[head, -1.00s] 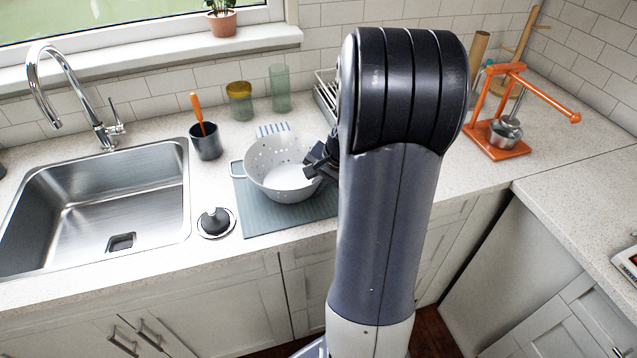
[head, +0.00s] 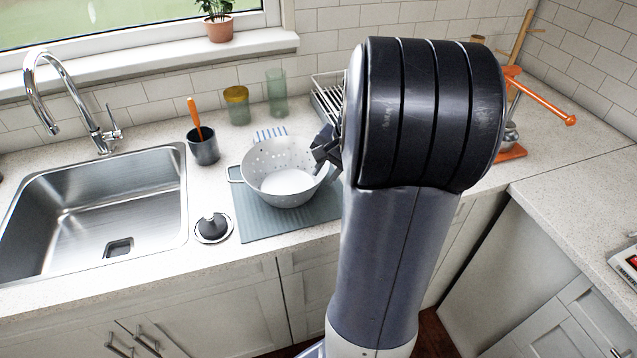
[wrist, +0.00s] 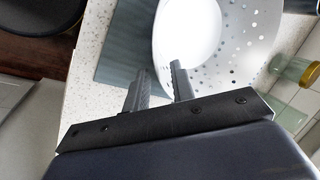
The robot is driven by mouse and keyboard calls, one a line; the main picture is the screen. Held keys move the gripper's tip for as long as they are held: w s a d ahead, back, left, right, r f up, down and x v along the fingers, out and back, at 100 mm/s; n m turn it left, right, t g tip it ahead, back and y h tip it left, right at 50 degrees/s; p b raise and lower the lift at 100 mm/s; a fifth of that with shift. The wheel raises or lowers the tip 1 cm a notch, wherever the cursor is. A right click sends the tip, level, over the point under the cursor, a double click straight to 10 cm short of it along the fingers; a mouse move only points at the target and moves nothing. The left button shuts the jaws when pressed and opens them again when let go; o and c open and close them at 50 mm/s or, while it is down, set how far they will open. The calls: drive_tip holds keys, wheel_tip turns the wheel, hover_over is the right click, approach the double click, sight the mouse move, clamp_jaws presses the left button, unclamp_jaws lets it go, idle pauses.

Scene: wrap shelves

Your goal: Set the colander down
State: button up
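The white colander (head: 262,160) with round holes sits upright on the blue-grey ribbed mat (head: 268,225) on the counter. Its left loop handle shows in the head view. My gripper (head: 322,150) is at the colander's right rim, partly hidden by my arm. In the wrist view the two fingers of my gripper (wrist: 160,78) are spread apart with a gap between them. One is over the colander (wrist: 238,45) side and the other over the mat (wrist: 125,50) side. I cannot tell whether either finger touches the rim.
A sink (head: 95,215) lies to the left, with a black-knobbed lid (head: 213,227) beside the mat. Behind stand a dark cup with an orange utensil (head: 203,148), a yellow-lidded jar (head: 237,105), a green glass (head: 277,92) and a wire rack (head: 328,98).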

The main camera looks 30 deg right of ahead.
drive_tip(key=shift+v, duration=2.6)
